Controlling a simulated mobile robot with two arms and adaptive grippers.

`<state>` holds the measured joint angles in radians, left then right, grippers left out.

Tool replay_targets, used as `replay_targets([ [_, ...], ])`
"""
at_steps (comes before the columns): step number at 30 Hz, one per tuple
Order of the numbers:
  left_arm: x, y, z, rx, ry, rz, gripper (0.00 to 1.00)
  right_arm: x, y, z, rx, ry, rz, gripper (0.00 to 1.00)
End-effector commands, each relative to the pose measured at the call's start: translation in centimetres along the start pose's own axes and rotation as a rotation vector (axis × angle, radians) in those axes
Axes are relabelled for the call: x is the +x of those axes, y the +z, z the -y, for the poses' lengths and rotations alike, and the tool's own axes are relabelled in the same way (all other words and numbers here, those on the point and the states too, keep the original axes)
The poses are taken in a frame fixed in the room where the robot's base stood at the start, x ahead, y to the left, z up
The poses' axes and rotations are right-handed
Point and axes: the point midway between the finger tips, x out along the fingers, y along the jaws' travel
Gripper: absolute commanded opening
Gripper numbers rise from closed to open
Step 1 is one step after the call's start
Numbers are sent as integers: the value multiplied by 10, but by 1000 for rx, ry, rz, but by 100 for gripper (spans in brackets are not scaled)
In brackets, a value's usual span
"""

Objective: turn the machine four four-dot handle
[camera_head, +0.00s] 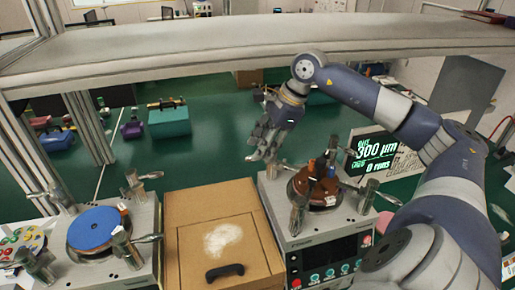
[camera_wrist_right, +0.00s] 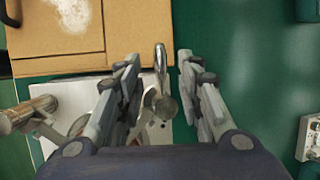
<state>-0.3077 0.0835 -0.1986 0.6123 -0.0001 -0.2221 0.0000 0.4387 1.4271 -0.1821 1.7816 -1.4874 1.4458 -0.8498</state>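The lapping machine on the right (camera_head: 268,195) has a brown disc (camera_head: 318,190) on top and several metal clamp posts with lever handles around it. A metal lever handle (camera_wrist_right: 160,62) shows between the fingers in the right wrist view, at the machine's corner beside the wooden box. My right gripper (camera_head: 262,152) is above the machine's back-left corner and also shows in the right wrist view (camera_wrist_right: 158,62). Its fingers are apart, one on each side of the handle, with no clear contact. I cannot make out dot marks or a machine number. My left gripper is not in view.
A wooden box (camera_head: 185,225) with white powder and a black grip stands left of the machine. Another machine with a blue disc (camera_head: 95,228) is further left. A lit "300 µm" display (camera_head: 374,150) stands behind right. A pale overhead beam (camera_head: 200,45) crosses behind.

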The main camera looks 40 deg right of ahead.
Motion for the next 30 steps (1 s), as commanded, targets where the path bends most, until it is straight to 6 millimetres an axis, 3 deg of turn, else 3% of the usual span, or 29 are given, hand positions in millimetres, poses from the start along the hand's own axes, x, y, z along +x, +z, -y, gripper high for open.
replay_targets([
  [7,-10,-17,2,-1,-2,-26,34,25,1,0,0,0,1,34],
  [16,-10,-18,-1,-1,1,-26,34,28,0,0,0,-1,1,34],
  [17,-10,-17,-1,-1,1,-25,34,28,0,0,0,-1,1,32],
  [21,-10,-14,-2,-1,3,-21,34,28,0,0,1,-1,1,0],
  [30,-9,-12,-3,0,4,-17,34,28,0,0,-6,1,2,0],
])
